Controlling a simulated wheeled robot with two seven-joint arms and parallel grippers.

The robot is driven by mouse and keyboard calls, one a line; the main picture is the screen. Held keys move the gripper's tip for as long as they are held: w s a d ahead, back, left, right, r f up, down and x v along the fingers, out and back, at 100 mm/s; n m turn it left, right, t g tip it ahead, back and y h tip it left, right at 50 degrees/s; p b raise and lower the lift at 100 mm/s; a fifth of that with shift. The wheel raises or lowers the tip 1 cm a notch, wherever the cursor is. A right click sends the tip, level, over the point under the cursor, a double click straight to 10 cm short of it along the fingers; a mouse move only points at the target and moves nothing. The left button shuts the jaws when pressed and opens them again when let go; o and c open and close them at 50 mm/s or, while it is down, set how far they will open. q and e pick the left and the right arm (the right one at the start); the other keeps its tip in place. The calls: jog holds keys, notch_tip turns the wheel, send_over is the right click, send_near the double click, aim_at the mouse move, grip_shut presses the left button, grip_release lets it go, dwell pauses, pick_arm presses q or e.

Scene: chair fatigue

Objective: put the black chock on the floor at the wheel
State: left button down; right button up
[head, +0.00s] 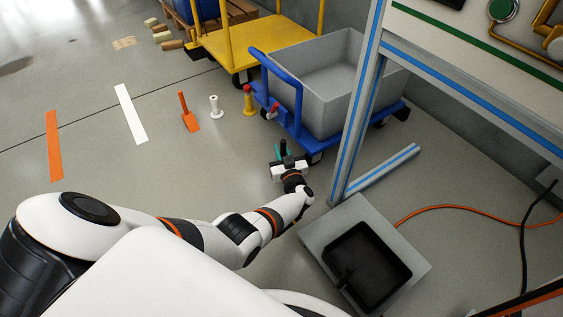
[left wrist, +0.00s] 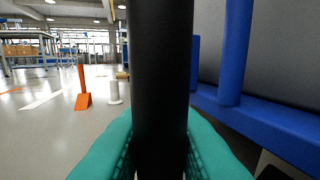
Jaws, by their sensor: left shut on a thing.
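My left gripper (head: 284,157) is low beside the near corner of the blue cart (head: 293,128). Its teal fingers are shut on the upright black handle of the black chock (head: 284,147). In the left wrist view this black post (left wrist: 160,80) stands between the teal fingers and fills the middle; the chock's lower part is hidden, so I cannot tell whether it touches the floor. A dark cart wheel (head: 314,157) is just right of the gripper, under the cart's near corner. My right gripper is not in view.
An orange chock (head: 189,121), a white post (head: 215,108) and a yellow post (head: 249,102) stand left of the cart. A workbench leg (head: 352,120) rises close on the right. A black tray (head: 402,270) lies at the lower right. Floor to the left is mostly free.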

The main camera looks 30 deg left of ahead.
pick_arm(q)
notch_tip(320, 180, down, 4)
jog(key=b, duration=0.3)
jog(key=shift+r, duration=0.25)
jog(key=c, duration=1.8)
grip_release()
jog(key=shift+f, duration=0.2)
jog(key=o, duration=0.5)
jog(key=shift+r, duration=0.15)
jog(key=shift+s+d+r+p, duration=0.1)
jog(key=shift+p, duration=0.25)
jog(key=p+v, duration=0.3)
jog(key=v, duration=0.3)
jog(key=shift+s+d, duration=0.4)
jog(key=shift+d, duration=0.05)
